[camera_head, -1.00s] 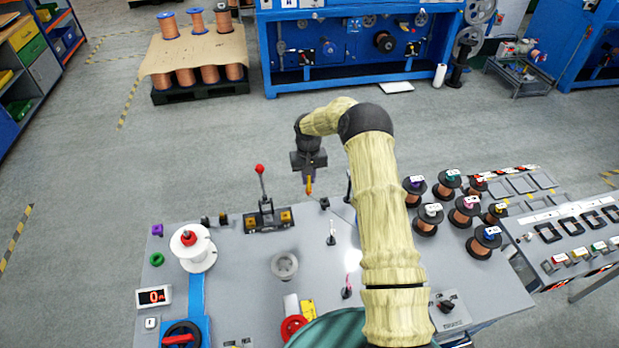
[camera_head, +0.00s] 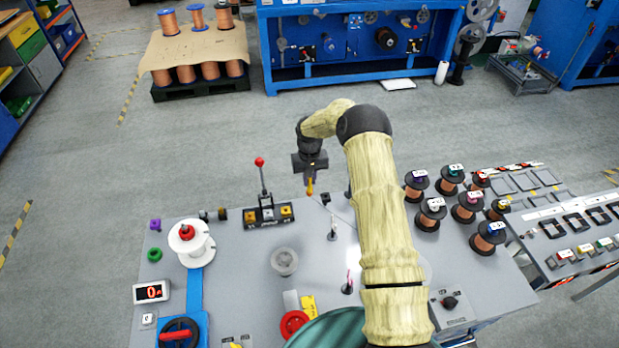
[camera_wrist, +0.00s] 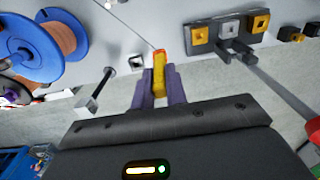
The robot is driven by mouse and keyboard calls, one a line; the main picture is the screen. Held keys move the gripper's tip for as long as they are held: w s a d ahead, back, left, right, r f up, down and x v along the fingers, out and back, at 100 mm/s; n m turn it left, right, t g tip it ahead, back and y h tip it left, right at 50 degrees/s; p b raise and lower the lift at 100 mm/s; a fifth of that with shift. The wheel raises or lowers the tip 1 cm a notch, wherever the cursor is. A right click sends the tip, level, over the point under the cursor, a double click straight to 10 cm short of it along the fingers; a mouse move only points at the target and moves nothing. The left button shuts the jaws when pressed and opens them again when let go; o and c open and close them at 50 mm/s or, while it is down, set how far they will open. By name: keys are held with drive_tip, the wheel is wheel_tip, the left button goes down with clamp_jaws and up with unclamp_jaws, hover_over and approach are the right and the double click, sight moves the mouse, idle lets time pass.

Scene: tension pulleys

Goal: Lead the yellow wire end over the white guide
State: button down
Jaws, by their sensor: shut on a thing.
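My gripper (camera_head: 310,190) is in the air by the table's far edge, right of the lever block. In the wrist view its purple fingers (camera_wrist: 156,88) are shut on the yellow wire end (camera_wrist: 159,75), which has a red tip. The yellow piece also shows below the gripper in the head view (camera_head: 310,186). A small upright post with a pale top, apparently the white guide (camera_head: 332,229), stands on the table, nearer the robot and slightly right of my gripper. The wire end is apart from it.
A lever block (camera_head: 270,215) with a tall red-knobbed lever (camera_head: 260,162) stands left of my gripper. A second post (camera_head: 348,285) with a pinkish top stands nearer. A white spool (camera_head: 200,238) is at the left. Several copper spools (camera_head: 466,212) stand right of my arm.

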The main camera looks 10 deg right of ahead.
sight(309, 195)
drive_tip(key=shift+f+b, duration=0.9)
drive_tip(key=shift+f, duration=0.6)
drive_tip(key=shift+f+b, duration=1.5)
drive_tip(key=shift+f, duration=0.5)
drive_tip(key=shift+r, duration=0.1)
drive_tip(key=shift+r+p, duration=2.7)
drive_tip(key=shift+r, duration=2.65)
drive_tip(key=shift+s, duration=1.95)
